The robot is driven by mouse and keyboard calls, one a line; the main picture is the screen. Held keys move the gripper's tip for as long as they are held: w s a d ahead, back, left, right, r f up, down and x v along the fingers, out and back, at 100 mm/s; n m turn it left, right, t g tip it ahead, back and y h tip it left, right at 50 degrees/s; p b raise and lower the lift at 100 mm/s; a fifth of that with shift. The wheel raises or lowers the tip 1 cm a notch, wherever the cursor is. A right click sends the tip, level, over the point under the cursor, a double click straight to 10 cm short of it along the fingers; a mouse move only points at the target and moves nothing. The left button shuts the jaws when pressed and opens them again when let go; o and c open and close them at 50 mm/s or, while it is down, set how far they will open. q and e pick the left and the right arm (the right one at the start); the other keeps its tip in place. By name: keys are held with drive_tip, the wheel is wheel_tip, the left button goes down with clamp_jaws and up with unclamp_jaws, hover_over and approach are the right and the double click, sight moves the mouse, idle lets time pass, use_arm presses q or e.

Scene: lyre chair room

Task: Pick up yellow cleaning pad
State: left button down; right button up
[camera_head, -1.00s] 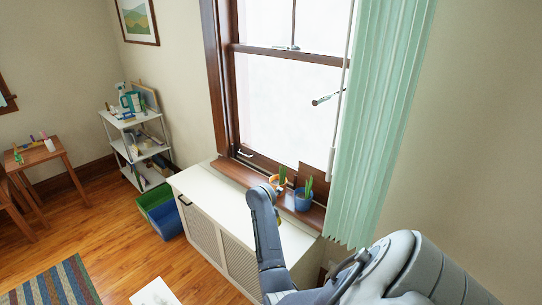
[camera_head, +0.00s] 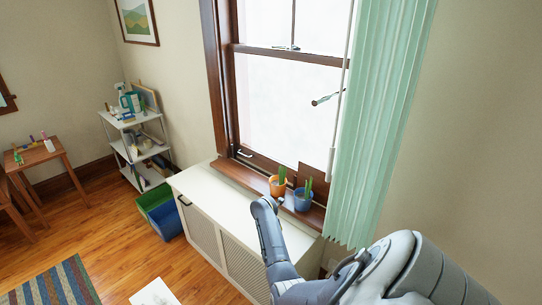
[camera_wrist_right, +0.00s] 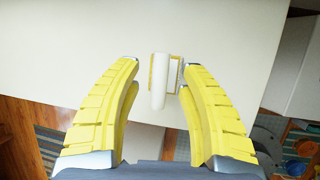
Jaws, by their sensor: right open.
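In the right wrist view, a small white block with yellow edges and a rounded white handle (camera_wrist_right: 160,82) lies on a plain white surface; it looks like the cleaning pad. My right gripper (camera_wrist_right: 158,62) has its two yellow fingers wide apart. The pad shows in the gap between the fingertips, nearer the right one, and whether they touch it I cannot tell. In the head view my right arm reaches over the white cabinet, and its fingers and the pad cannot be made out. My left gripper is not in view.
The white cabinet (camera_head: 205,193) stands below the window. An orange pot (camera_head: 277,186) and a blue pot (camera_head: 303,199) with plants stand on the sill beside my arm. A green curtain (camera_head: 375,120) hangs at the right. The cabinet top left of my arm is clear.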

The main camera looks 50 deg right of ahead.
drive_tip(key=shift+w+d+f, duration=0.1)
drive_tip(key=shift+d+f, duration=0.05)
drive_tip(key=shift+f, duration=0.15)
drive_tip(key=shift+o, duration=0.2)
clamp_jaws()
